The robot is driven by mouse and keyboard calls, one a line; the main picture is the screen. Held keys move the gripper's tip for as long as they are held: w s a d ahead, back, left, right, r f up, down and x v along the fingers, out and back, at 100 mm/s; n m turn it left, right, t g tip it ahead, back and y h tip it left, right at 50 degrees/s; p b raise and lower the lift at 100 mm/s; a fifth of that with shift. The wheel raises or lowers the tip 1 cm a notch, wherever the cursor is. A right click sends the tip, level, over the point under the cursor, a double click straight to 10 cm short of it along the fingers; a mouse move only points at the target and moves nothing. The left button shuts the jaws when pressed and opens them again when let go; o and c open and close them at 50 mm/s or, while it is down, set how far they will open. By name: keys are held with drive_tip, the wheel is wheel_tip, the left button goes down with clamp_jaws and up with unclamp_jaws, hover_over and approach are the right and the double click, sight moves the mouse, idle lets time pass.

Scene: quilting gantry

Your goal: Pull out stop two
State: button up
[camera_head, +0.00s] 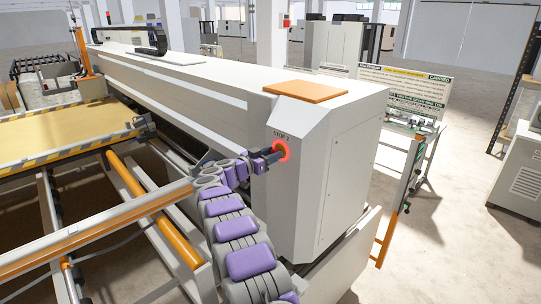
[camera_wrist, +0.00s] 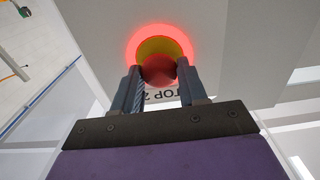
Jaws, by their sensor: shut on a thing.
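The stop two button (camera_head: 281,150) is a round red knob with a glowing red ring, set on the sloped end face of the white gantry housing (camera_head: 305,190). A "STOP 2" label is printed by it. In the wrist view the red button head (camera_wrist: 159,71) sits in front of a yellow collar inside the glowing ring. My gripper (camera_head: 272,155) reaches the button from the left. In the wrist view its two fingers (camera_wrist: 163,80) are on either side of the red head, shut on it. The fingers partly cover the label.
An orange pad (camera_head: 305,91) lies on top of the housing. A yellow table (camera_head: 60,136) with striped edges and orange rails (camera_head: 150,205) stand at left.

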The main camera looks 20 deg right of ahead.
drive_tip(key=c, duration=0.5)
drive_tip(key=shift+o, duration=0.2)
drive_tip(key=shift+a+r+p, duration=0.1)
drive_tip(key=shift+a+p, duration=0.3)
drive_tip(key=shift+p, duration=0.45)
drive_tip(key=shift+s+a+f, duration=0.2)
drive_tip(key=shift+a, duration=0.15)
drive_tip(key=o, duration=1.1)
drive_tip(key=shift+a, duration=0.1)
drive_tip(key=shift+r, duration=0.1)
drive_tip(key=v, duration=1.7)
drive_tip(key=shift+a, duration=0.25)
